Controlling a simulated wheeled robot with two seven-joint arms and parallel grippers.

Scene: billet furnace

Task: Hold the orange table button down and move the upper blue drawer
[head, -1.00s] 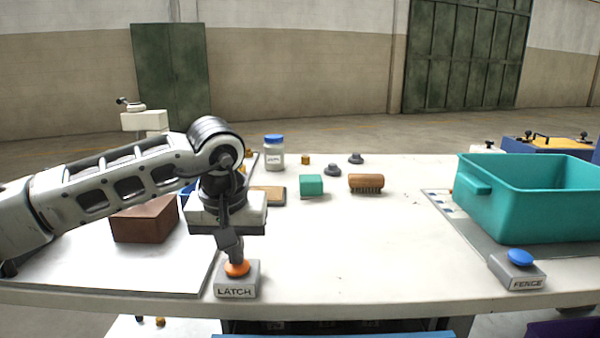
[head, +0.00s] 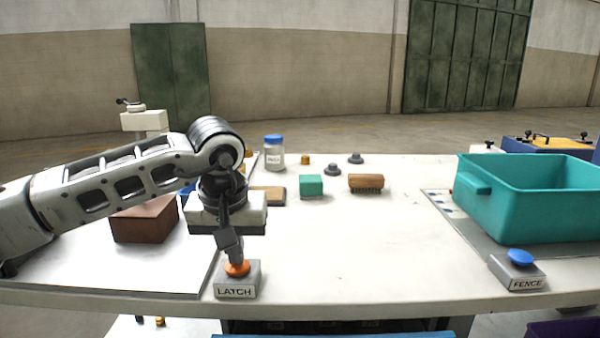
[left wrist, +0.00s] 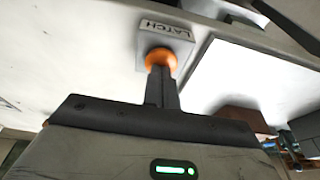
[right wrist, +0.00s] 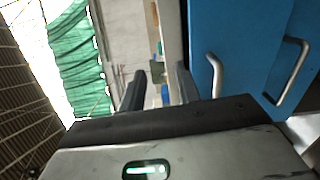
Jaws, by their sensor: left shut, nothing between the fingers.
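The orange button (head: 237,268) sits on a grey box marked LATCH (head: 237,290) at the table's front edge. My left gripper (head: 234,252) points down, shut and empty, with its fingertips against the button's top. The left wrist view also shows the fingers (left wrist: 161,75) meeting the orange button (left wrist: 160,58). In the right wrist view my right gripper (right wrist: 160,85) is open and empty. Blue drawer fronts (right wrist: 240,35) with two metal handles (right wrist: 215,75) lie to the right of its fingers. I cannot tell which drawer is the upper one.
A teal bin (head: 530,210) and a blue button on a FENCE box (head: 518,272) stand at the right. The table's middle is clear.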

